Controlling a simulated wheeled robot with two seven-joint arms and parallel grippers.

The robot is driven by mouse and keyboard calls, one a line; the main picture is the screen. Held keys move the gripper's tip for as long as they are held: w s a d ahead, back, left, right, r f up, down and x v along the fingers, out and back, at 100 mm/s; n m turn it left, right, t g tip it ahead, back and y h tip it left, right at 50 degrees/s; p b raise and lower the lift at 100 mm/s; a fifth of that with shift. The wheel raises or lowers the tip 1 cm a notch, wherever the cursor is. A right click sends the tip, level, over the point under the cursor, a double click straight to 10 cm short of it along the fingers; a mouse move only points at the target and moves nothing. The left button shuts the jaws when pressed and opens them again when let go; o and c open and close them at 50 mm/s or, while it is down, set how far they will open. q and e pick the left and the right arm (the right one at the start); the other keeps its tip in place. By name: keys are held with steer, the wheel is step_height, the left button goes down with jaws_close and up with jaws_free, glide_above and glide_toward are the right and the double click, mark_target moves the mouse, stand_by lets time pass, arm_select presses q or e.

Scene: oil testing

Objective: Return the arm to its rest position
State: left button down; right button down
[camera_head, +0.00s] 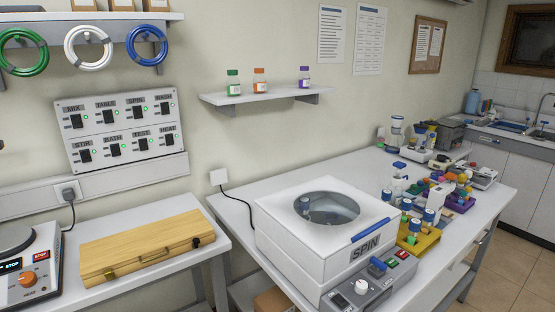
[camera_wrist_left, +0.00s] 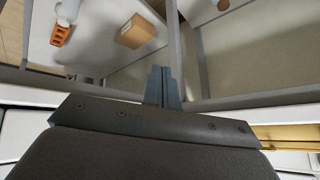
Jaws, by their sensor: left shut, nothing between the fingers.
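My left gripper (camera_wrist_left: 160,88) shows in the left wrist view. Its two fingers are together and hold nothing. Below it in that view are a grey table frame, a lower shelf and part of the floor. Neither arm shows in the head view, and my right gripper is in no view.
The head view shows a white SPIN centrifuge (camera_head: 300,245), a wooden case (camera_head: 145,247), a hotplate (camera_head: 30,262) and a switch panel (camera_head: 122,130). Racks of vials (camera_head: 418,238) crowd the right bench.

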arm_select(q)
steer(key=s+d+f+g, duration=0.1)
steer(key=s+f+g, duration=0.2)
steer(key=s+f, duration=0.6)
steer(key=s+d+f+n+g, duration=0.1)
steer(key=s+f+g, duration=0.2)
steer(key=s+f, duration=0.7)
steer(key=s, duration=0.8)
steer(key=shift+s+d+f+n+h, duration=0.15)
steer(key=shift+s+n+h, duration=0.15)
steer(key=shift+h, duration=0.1)
